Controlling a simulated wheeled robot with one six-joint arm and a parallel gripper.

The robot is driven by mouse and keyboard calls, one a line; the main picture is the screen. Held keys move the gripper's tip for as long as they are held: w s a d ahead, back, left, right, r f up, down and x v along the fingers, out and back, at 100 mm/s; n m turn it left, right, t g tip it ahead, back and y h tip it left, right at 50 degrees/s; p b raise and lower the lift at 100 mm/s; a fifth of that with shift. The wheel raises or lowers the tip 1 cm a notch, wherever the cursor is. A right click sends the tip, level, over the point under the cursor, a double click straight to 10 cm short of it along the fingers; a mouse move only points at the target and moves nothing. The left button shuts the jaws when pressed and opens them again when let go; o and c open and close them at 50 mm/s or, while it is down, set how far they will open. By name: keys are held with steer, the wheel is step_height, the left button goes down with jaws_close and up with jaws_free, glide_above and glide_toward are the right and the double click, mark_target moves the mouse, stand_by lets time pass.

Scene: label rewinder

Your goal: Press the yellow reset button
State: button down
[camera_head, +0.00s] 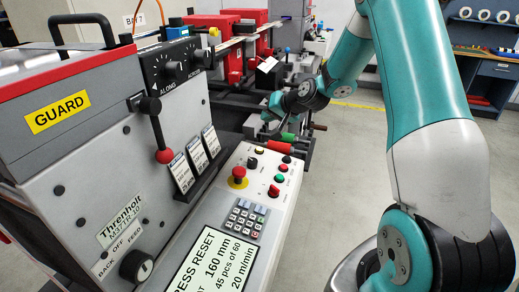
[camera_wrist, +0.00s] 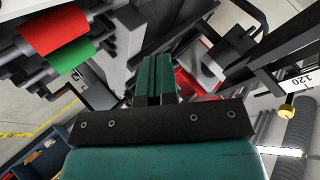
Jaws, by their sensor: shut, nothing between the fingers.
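A small yellow button (camera_head: 259,150) sits at the far end of the light grey control panel (camera_head: 262,215) in the head view. Its label is too small to read. A red mushroom button on a yellow base (camera_head: 239,177) is nearer on the same panel. My gripper (camera_head: 267,115) is beyond the panel's far end, apart from the yellow button, and looks small there. In the wrist view my gripper (camera_wrist: 154,65) shows green fingers together with nothing between them. The yellow button cannot be made out in the wrist view.
The panel also holds a green button (camera_head: 279,178), red and black controls, a keypad (camera_head: 245,217) and a display (camera_head: 205,265) reading "PRESS RESET". A lever with a red knob (camera_head: 164,156) stands left. Red and green rollers (camera_wrist: 55,30) lie left in the wrist view. Open floor lies right.

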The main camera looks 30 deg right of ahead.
mark_target(263, 149)
steer(key=shift+f, duration=0.1)
steer(key=f+b, duration=0.4)
steer(key=f, duration=0.1)
steer(key=w+a+f+b, duration=0.1)
steer(key=f+b, duration=0.1)
steer(key=f, duration=0.1)
steer(key=shift+f, duration=0.25)
stand_by(1.9)
steer(key=shift+f+b, duration=0.3)
steer(key=shift+f, duration=0.15)
steer(key=shift+w+f+b, duration=0.1)
steer(key=shift+f+b, duration=0.3)
steer(key=shift+f, duration=0.05)
stand_by(0.6)
steer(key=shift+r+p, duration=0.55)
steer(key=shift+r, duration=0.35)
steer(key=shift+r, duration=0.15)
